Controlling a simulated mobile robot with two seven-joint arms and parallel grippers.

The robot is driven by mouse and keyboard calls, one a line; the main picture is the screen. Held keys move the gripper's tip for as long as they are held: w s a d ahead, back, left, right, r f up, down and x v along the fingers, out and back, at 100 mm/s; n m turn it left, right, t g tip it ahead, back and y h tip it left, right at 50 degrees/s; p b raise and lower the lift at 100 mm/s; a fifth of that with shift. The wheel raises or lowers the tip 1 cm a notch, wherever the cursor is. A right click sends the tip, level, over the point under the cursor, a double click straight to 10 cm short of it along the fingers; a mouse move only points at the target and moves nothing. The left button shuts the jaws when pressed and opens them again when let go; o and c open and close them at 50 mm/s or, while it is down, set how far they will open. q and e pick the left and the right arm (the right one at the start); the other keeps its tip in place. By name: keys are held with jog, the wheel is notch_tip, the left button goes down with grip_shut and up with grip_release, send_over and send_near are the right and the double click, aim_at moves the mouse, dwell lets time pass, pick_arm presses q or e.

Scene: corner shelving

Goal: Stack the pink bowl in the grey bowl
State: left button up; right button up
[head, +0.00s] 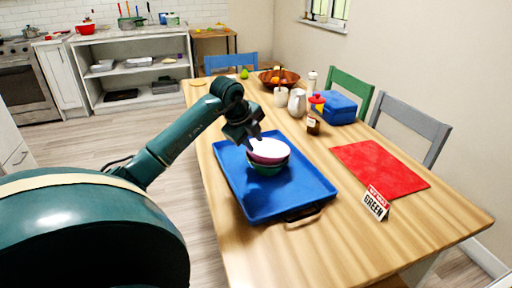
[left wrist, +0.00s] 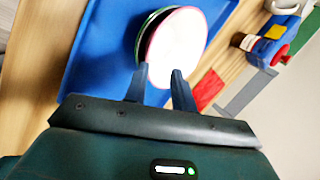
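The pink bowl (head: 268,147), with a pale inside and pink rim, sits at the top of a small stack on the blue tray. A green bowl (head: 268,169) is under it. A thin greyish band shows between them; I cannot tell whether it is the grey bowl. My left gripper (head: 254,142) is at the near-left rim of the pink bowl. In the left wrist view the fingers (left wrist: 160,70) are apart, one outside the rim and one over the pale inside of the pink bowl (left wrist: 180,45). My right gripper is out of view.
The blue tray (head: 303,190) lies on the wooden table (head: 330,240). A red mat (head: 380,168) and a sign (head: 376,203) are to the right. Behind stand a jar (head: 313,124), a white pitcher (head: 297,103), a blue box (head: 340,108) and a fruit bowl (head: 270,79).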

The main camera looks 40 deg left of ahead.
pick_arm(q)
jog(key=v, duration=0.8)
